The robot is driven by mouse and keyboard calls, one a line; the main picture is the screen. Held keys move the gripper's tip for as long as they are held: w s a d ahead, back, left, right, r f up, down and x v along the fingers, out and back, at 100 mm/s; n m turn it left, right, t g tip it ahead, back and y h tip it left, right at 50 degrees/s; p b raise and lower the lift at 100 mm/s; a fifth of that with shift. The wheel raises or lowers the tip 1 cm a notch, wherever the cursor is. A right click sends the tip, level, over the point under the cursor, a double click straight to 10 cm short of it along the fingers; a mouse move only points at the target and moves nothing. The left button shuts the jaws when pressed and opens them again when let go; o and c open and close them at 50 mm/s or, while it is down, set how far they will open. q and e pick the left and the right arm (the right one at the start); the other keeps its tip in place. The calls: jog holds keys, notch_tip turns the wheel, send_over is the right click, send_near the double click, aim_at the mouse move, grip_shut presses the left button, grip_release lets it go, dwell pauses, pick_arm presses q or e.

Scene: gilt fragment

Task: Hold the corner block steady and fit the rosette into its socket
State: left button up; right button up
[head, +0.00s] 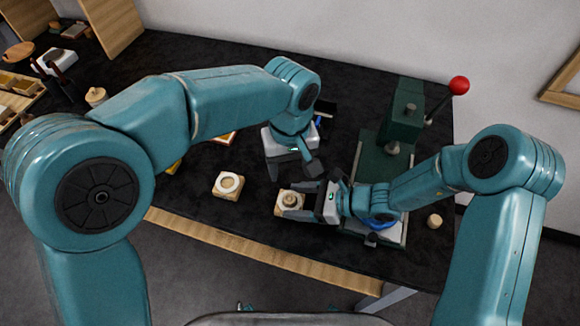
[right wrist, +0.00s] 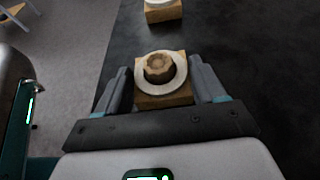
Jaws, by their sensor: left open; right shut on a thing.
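A light wooden corner block (head: 281,207) with a pale ring on top is between the fingers of my right gripper (head: 290,202), which is shut on it. In the right wrist view, the block (right wrist: 163,101) has a white ring (right wrist: 143,84) on its top face. A round brown wooden piece with a notched edge, seemingly the rosette (right wrist: 159,66), stands in the ring's middle and rises above it. I cannot tell whether it is fully seated. My left gripper (head: 293,170) is open and empty, just above and behind the block, pointing down.
A second wooden block with a white ring (head: 228,184) stands left on the dark table. A green press (head: 405,110) with a red-knobbed lever (head: 459,86) stands behind my right arm. A small wooden cylinder (head: 434,221) is at right. The table's wooden front edge (head: 250,246) is close.

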jog(key=o, duration=1.1)
jog(key=shift+o, duration=0.2)
jog(key=v, duration=1.2)
